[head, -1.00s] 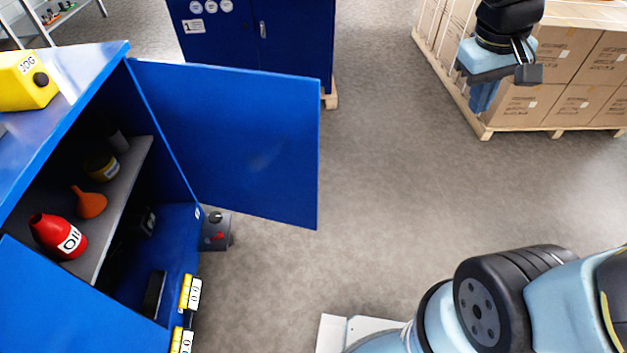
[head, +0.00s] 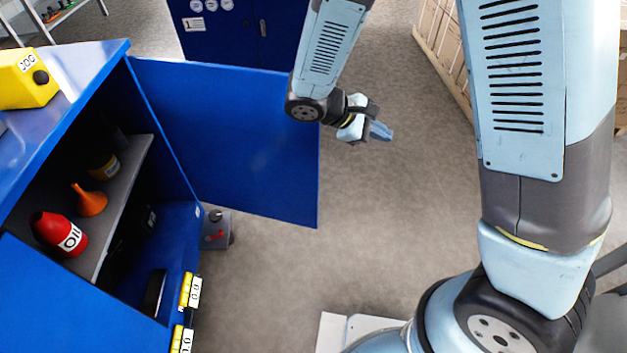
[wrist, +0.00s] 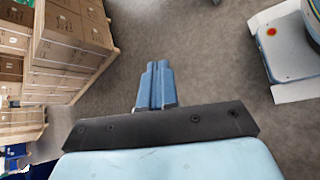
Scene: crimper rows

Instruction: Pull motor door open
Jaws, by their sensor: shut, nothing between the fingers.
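A blue cabinet stands at the left in the head view. Its far door (head: 230,150) is swung wide open, and its near door (head: 70,305) shows at the bottom left, also turned outward. I cannot tell which of them is the motor door. My gripper (head: 386,133) is just right of the far door's free edge in the picture, pointing right, away from the door. Its fingers are together and empty. In the wrist view my gripper (wrist: 158,68) is shut over bare floor, with no door in sight.
Inside the cabinet, a shelf (head: 128,195) holds a red oil can (head: 55,230), an orange funnel (head: 90,202) and a yellow-labelled jar (head: 105,165). A yellow jog box (head: 25,80) sits on top. Stacked cartons (wrist: 70,40) stand beyond open floor. Another blue cabinet (head: 235,30) is behind.

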